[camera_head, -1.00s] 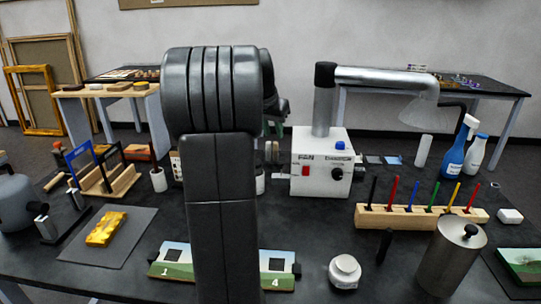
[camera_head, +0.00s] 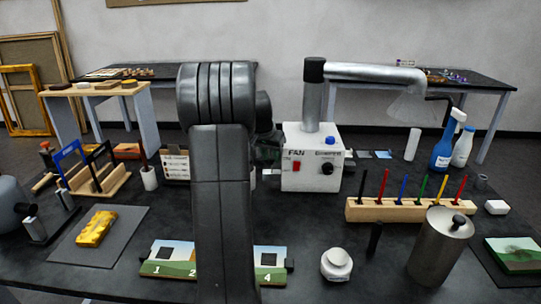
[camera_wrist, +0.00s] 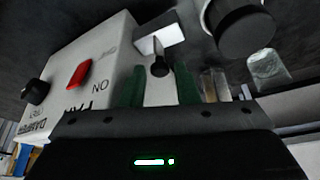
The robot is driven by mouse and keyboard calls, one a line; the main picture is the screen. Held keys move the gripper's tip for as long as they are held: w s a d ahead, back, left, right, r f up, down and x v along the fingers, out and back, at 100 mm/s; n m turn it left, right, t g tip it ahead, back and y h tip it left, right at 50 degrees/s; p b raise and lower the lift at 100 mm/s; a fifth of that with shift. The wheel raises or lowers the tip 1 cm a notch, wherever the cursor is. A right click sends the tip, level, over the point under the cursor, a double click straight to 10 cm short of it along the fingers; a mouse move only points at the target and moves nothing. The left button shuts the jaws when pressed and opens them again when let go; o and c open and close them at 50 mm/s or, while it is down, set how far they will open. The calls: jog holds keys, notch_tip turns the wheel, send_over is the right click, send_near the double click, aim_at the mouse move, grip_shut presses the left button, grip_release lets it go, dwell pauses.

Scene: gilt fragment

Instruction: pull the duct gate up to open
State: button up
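The white fan box (camera_head: 312,165) stands right of my arm in the head view, with a red switch, a black knob and a silver duct (camera_head: 375,73) rising from it. In the wrist view the box (camera_wrist: 95,65) fills the left side, with its red switch and black knob. A pale plate with a small dark knob, apparently the duct gate (camera_wrist: 160,42), shows beside the box. My gripper (camera_wrist: 160,70) has two green fingers apart, one on either side of the dark knob as seen here. Contact is not visible.
A wooden rack (camera_head: 410,210) of coloured tools, a metal canister (camera_head: 440,247) and a white jar (camera_head: 337,264) stand right of my arm. A numbered panel (camera_head: 170,262) lies in front, partly hidden. A grey mat (camera_head: 125,235) with a gilt piece lies left.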

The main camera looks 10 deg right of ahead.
grip_shut()
jog(key=shift+r+p, duration=0.9)
jog(key=shift+r, duration=0.45)
jog(key=shift+f, duration=0.1)
grip_release()
